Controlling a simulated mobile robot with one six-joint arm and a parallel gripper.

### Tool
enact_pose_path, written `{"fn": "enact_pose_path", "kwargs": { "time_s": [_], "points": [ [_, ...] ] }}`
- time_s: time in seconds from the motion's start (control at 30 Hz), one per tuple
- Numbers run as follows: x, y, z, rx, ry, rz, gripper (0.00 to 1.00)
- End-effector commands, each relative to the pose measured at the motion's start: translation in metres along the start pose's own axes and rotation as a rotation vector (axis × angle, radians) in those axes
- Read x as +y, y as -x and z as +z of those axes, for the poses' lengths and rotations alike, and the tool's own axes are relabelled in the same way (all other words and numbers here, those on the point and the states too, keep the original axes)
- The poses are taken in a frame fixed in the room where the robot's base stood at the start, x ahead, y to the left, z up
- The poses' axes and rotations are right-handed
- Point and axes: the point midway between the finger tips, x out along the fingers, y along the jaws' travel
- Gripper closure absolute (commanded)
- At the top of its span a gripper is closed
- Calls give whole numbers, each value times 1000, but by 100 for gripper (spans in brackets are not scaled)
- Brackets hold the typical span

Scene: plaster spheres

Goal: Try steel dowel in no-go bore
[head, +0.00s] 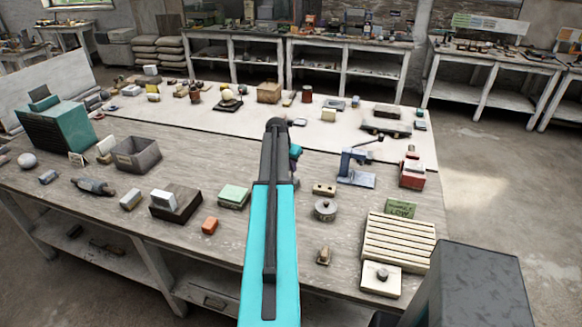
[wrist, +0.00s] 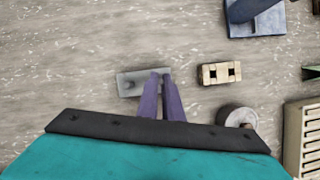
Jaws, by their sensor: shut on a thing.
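My gripper (wrist: 162,77) has its two purple fingers close together over the right part of a flat grey block (wrist: 128,88). The block has a small dark round spot, like a bore, near its left end. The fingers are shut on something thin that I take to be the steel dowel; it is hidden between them. I cannot tell whether its lower end touches the block or sits in a bore. In the head view my arm covers the grey block.
To the right are a tan block with two dark openings (wrist: 219,73), a round grey metal piece (wrist: 237,117) and a slatted wooden box (head: 400,240). A blue stand (head: 357,178) is farther back. A green-topped block (head: 234,196) lies left of my arm. Bare wood surrounds the grey block.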

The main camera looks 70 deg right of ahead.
Motion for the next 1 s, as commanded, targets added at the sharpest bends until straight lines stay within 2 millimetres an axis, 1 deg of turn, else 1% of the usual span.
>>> {"fn": "enact_pose_path", "kwargs": {
  "time_s": [1.0],
  "points": [
    [0,-16,-7,0,0,0,100]
  ]
}}
